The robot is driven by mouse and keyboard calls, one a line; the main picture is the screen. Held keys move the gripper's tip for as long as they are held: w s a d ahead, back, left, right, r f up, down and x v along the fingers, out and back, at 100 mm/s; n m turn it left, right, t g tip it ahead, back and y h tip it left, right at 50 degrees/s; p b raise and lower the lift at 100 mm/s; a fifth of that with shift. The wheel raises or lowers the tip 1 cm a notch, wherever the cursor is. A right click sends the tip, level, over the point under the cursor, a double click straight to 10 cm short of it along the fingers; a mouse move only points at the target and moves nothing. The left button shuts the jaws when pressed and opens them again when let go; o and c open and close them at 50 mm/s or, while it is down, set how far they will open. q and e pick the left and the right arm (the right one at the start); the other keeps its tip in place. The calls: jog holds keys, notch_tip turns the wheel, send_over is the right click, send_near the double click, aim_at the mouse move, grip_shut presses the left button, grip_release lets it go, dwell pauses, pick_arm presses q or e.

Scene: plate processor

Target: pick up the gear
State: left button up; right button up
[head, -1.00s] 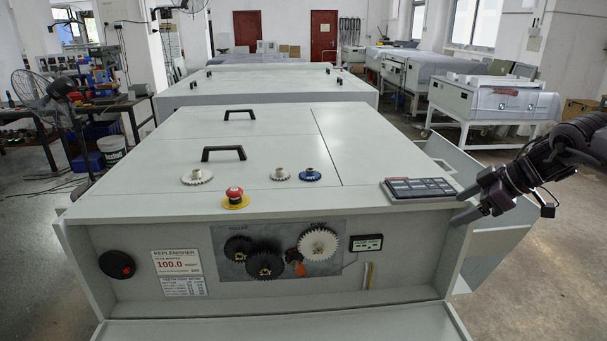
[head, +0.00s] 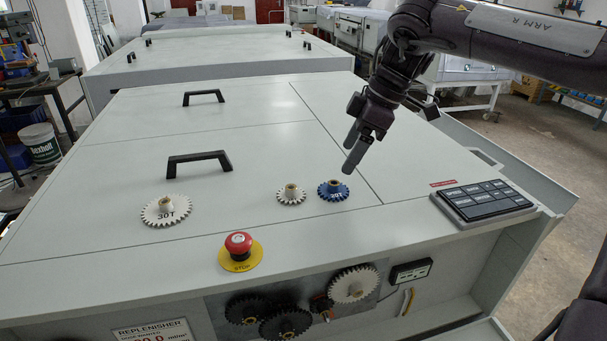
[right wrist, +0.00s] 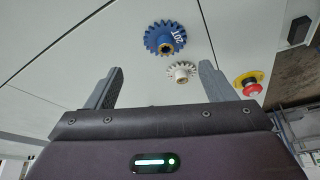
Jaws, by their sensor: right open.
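Three loose gears lie on the machine's light grey top. A white gear marked 30T (head: 167,210) is at the left. A small white gear (head: 291,195) and a blue gear (head: 333,190) lie close together further right. My right gripper (head: 352,157) is open and empty, above the top just behind and right of the blue gear. In the right wrist view, the blue gear (right wrist: 166,39) and the small white gear (right wrist: 181,72) show beyond and between the open fingers (right wrist: 158,88). My left gripper is not in view.
A red stop button (head: 238,243) on a yellow base stands near the front edge. A black keypad (head: 483,201) lies at the right. Two black handles (head: 198,162) rise from the top. More gears (head: 353,284) are mounted on the front panel.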

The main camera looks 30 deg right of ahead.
aim_at(339, 183)
jog(key=f, duration=0.2)
jog(key=a+f+p, duration=0.1)
jog(key=shift+s, duration=0.25)
jog(key=x, duration=0.3)
jog(key=shift+p, duration=0.3)
jog(key=shift+w+a+f, duration=0.15)
jog(key=shift+w+f, duration=0.05)
jog(key=shift+f, duration=0.3)
jog(key=c, duration=1)
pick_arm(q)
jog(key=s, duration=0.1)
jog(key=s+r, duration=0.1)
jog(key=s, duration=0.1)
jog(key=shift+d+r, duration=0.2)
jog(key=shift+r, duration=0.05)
pick_arm(e)
jog(key=shift+c, duration=0.2)
